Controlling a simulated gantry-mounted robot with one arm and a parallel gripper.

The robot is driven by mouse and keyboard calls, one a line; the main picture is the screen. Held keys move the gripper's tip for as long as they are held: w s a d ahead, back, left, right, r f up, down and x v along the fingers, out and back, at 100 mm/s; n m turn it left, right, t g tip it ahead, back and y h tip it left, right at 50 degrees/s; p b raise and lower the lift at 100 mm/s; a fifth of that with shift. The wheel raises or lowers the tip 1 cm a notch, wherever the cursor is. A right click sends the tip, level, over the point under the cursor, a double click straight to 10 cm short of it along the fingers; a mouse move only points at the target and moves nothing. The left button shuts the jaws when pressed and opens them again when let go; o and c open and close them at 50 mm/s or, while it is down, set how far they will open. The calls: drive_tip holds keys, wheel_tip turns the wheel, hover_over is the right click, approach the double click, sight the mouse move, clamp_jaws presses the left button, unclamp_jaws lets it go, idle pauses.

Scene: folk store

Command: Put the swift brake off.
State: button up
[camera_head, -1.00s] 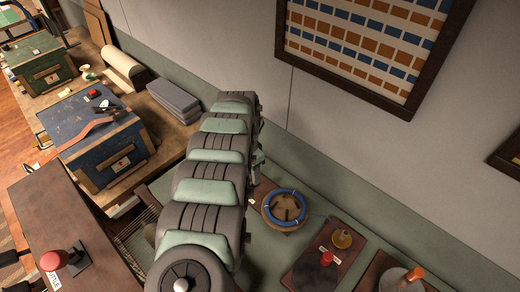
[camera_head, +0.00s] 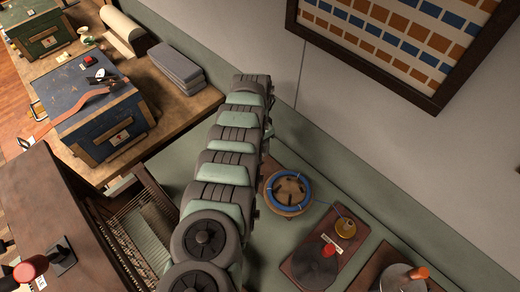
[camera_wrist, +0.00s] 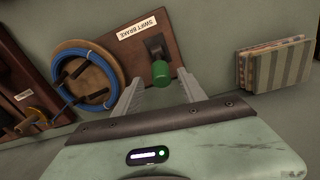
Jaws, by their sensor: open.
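In the wrist view, the swift brake is a short lever with a green knob (camera_wrist: 161,74) on a dark base, mounted on a brown board (camera_wrist: 150,45) labelled "SWIFT BRAKE". My gripper (camera_wrist: 160,80) is open, with its two pale fingers to either side of the green knob. I cannot tell whether either finger touches it. The swift, a round wooden wheel with blue yarn (camera_wrist: 87,75), lies left of the lever. In the head view the swift (camera_head: 287,192) shows right of my arm, which hides the brake and gripper.
Folded striped cloths (camera_wrist: 275,65) lie right of the brake board. In the head view, a board with a red knob and dark disc (camera_head: 315,262) is right of the swift. A loom-like frame (camera_head: 140,235) is at left. A blue chest (camera_head: 100,120) stands on a wooden table.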

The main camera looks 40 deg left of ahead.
wheel_tip(320, 180, down, 3)
drive_tip(key=shift+d+f+b, duration=0.1)
drive_tip(key=shift+b, duration=0.85)
drive_tip(key=shift+c, duration=0.6)
clamp_jaws()
